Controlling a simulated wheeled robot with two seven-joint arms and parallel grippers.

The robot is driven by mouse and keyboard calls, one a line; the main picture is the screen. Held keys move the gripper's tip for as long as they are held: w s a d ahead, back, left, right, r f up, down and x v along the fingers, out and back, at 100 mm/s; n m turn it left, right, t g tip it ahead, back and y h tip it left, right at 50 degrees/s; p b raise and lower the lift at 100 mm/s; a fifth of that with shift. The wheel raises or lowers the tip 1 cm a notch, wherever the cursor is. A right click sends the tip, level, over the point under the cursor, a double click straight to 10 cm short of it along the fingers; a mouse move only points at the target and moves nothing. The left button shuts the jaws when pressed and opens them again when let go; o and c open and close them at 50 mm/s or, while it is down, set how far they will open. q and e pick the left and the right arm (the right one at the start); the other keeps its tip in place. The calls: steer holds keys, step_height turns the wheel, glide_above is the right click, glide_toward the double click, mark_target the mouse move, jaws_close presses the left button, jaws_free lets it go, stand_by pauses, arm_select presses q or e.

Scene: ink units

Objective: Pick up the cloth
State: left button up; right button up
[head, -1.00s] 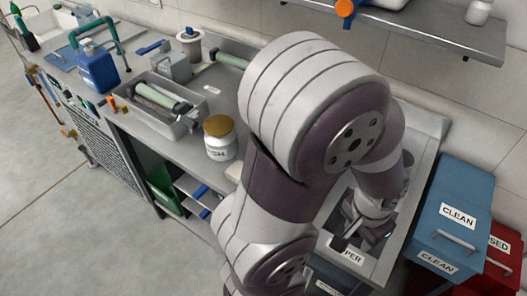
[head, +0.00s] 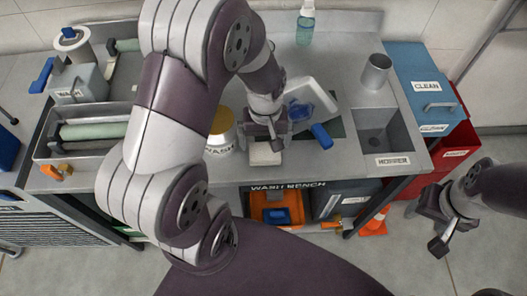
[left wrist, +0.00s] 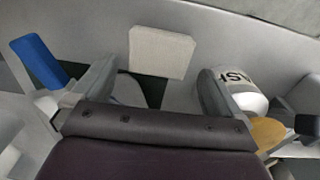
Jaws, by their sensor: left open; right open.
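The cloth, a small pale beige square pad (head: 265,153), lies at the front edge of the wash bench. My left gripper (head: 266,138) is open and empty just above and behind it in the head view. In the left wrist view the cloth (left wrist: 161,52) shows beyond the open fingers (left wrist: 152,88), roughly centred between them and apart from both. The thickness of the cloth is hard to tell. My right gripper (head: 428,228) is open and empty, out over the floor to the right of the bench.
A white jar with an ochre lid (head: 220,130) stands close left of the cloth; it also shows in the wrist view (left wrist: 238,92). A blue-handled tool (head: 321,136) lies to the right. A hopper basin (head: 385,130), blue bin (head: 425,80) and red bin (head: 455,150) are further right.

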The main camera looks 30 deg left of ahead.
mark_target(266, 151)
arm_select(q)
steer(key=f, duration=0.4)
steer(key=shift+s+d+f, duration=0.15)
steer(key=shift+s+d, duration=0.15)
steer(key=shift+d, duration=0.05)
steer(key=shift+w+d+f, duration=0.1)
steer(key=shift+f, duration=0.2)
steer(key=shift+w+a+f, duration=0.15)
steer(key=shift+w+a, duration=0.1)
steer(key=shift+a, duration=0.05)
steer(key=shift+w+a+f, duration=0.1)
steer(key=shift+a, duration=0.25)
steer(key=c, duration=0.4)
steer(key=shift+c, duration=1.4)
steer(key=shift+d+r, duration=0.25)
steer(key=shift+d, duration=0.1)
arm_select(e)
steer(key=shift+w+d+f, duration=0.15)
steer(key=shift+d+f, duration=0.05)
steer(key=shift+d, duration=0.05)
